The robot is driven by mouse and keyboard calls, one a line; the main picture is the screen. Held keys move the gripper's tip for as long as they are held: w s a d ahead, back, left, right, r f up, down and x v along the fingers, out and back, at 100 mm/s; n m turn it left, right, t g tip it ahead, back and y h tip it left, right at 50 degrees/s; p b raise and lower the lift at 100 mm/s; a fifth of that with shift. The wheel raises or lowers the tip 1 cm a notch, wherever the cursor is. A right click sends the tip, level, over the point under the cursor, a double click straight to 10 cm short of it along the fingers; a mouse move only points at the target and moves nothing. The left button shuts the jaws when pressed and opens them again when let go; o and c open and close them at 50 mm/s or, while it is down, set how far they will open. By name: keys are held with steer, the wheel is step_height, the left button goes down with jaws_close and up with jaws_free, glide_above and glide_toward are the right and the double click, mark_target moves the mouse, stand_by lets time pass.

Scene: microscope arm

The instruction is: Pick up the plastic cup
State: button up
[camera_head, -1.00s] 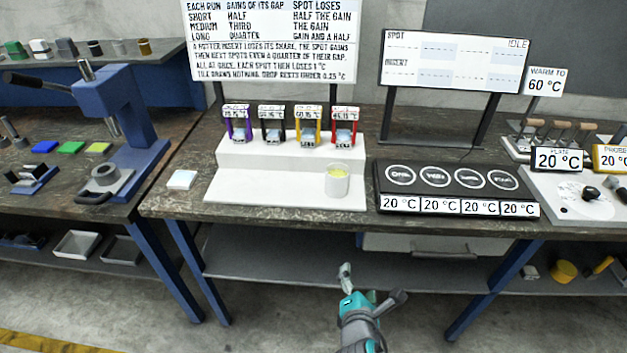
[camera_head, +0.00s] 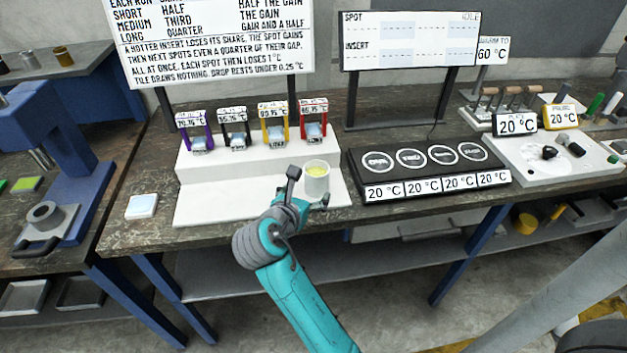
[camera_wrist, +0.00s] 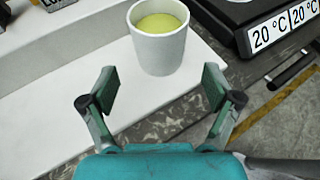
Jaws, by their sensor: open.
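The plastic cup (camera_head: 317,180) is a small white cup with yellow-green contents, standing upright on the lower step of the white stand. In the wrist view the cup (camera_wrist: 160,48) is just beyond my fingertips, roughly centred between them. My gripper (camera_wrist: 160,88) is open, with one finger to each side and nothing between them. In the head view my gripper (camera_head: 308,190) is at the front of the cup, partly hidden by my own wrist. The fingers look apart from the cup.
The white stand (camera_head: 225,212) holds several coloured-frame inserts on its upper step. A black four-spot plate (camera_head: 400,162) with 20 °C labels stands close to the cup's right. A pale tile (camera_head: 142,206) lies left of the stand. The table's front edge is below my gripper.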

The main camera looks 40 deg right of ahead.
mark_target(317, 181)
steer(key=shift+r+x, duration=0.15)
steer(key=shift+x, duration=1.7)
steer(key=shift+r+x, duration=0.1)
steer(key=shift+x, duration=1.75)
steer(key=shift+d, duration=0.1)
steer(key=c, duration=1.3)
